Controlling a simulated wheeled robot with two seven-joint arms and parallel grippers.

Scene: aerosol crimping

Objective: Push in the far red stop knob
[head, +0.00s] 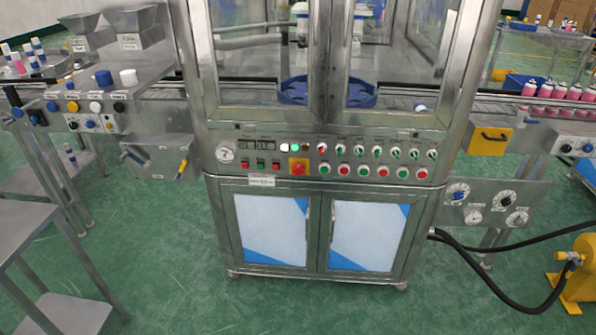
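A red mushroom-shaped stop knob (298,168) sits on a yellow square plate at the left-centre of the machine's front control panel (270,182). It appears to stand out from the plate; how far in it is cannot be told. Smaller round red and green buttons form a row to its right, including a red one (422,173) near the panel's right end. A small red rectangular switch (246,163) lies to its left. Neither of my grippers is in view, and nothing touches the knob or panel.
Glass doors (260,50) stand above the panel and white-blue cabinet doors (272,230) below. A side table (25,225) is at left. A black hose (490,275) runs to a yellow device (578,270) at right. The green floor (180,290) in front is clear.

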